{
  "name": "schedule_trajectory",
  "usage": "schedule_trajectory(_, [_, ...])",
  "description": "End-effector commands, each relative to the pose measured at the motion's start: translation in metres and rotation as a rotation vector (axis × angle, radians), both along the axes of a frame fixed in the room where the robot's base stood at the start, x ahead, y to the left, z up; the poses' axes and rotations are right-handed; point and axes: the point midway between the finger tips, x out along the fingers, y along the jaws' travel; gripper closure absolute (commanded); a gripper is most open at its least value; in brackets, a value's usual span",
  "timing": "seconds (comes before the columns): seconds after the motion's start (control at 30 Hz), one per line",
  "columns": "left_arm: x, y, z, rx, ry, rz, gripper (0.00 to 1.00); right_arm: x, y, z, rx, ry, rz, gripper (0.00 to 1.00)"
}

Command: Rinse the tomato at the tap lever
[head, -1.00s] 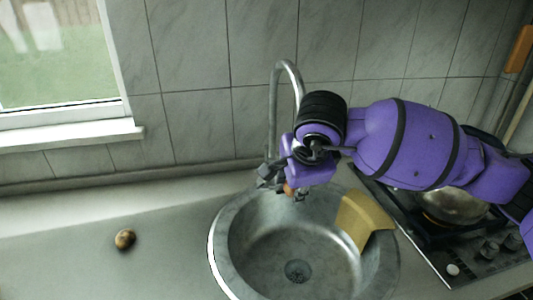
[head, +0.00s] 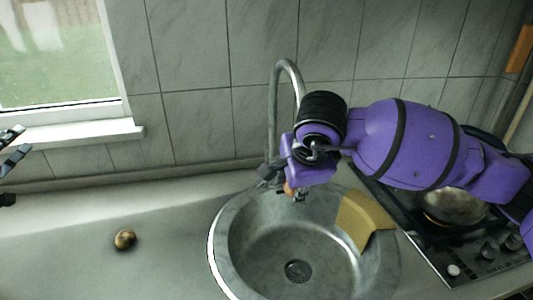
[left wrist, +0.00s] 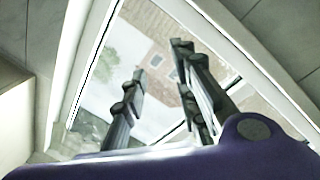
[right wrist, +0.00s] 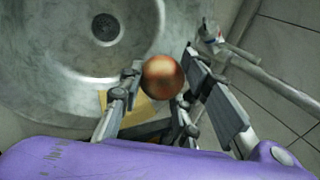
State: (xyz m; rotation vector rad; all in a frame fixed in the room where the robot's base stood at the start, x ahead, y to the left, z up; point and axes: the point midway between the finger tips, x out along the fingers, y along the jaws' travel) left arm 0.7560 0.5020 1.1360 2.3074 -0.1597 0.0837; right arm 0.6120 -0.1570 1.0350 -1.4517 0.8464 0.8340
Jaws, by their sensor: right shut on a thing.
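The tomato (right wrist: 163,77), a round orange-red ball, is between the fingers of my right gripper (right wrist: 162,62), which is shut on it. In the head view only a small part of the tomato (head: 289,188) shows below my right wrist, over the back of the sink (head: 222,250). The grey tap (head: 274,110) arches up behind my right gripper, which hides its lower part. The right wrist view shows the tap (right wrist: 275,86) to the right of the tomato. I cannot make out water. My left gripper (left wrist: 158,68) is open and empty, near the window at the head view's left edge.
A brownish round item (head: 125,239) lies on the counter left of the sink. A yellow cloth-like piece (head: 363,220) hangs over the sink's right rim. A pan (head: 455,207) stands on the stove at right. The counter between is clear.

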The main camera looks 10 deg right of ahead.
Motion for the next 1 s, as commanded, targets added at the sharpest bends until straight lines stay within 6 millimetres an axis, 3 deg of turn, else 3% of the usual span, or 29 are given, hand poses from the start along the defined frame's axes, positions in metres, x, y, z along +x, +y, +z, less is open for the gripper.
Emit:
schedule_trajectory(0.03, [0.015,-0.017,0.024,0.046,-0.031,-0.02,0.73,0.0,0.0,0.0,0.0,-0.001,0.0,0.96])
schedule_trajectory(0.1, [0.032,-0.038,0.051,0.113,-0.067,-0.041,0.73,0.0,0.0,0.0,0.0,-0.001,0.0,0.96])
schedule_trajectory(0.3, [0.07,-0.097,0.135,0.318,-0.18,-0.079,0.73,0.0,0.0,0.0,0.0,-0.001,0.0,0.96])
schedule_trajectory(0.5, [0.089,-0.149,0.225,0.532,-0.3,-0.08,0.73,0.0,0.0,0.0,0.0,-0.001,0.0,0.96])
schedule_trajectory(0.7, [0.099,-0.199,0.288,0.737,-0.391,-0.058,0.73,0.0,0.0,0.0,0.0,-0.001,0.0,0.96])
schedule_trajectory(0.8, [0.109,-0.235,0.28,0.828,-0.401,-0.058,0.73,0.0,0.0,0.0,0.0,0.0,0.0,0.96])
schedule_trajectory(1.0, [0.118,-0.292,0.218,0.888,-0.39,-0.108,0.73,0.0,0.0,0.0,0.0,0.0,0.0,0.96])
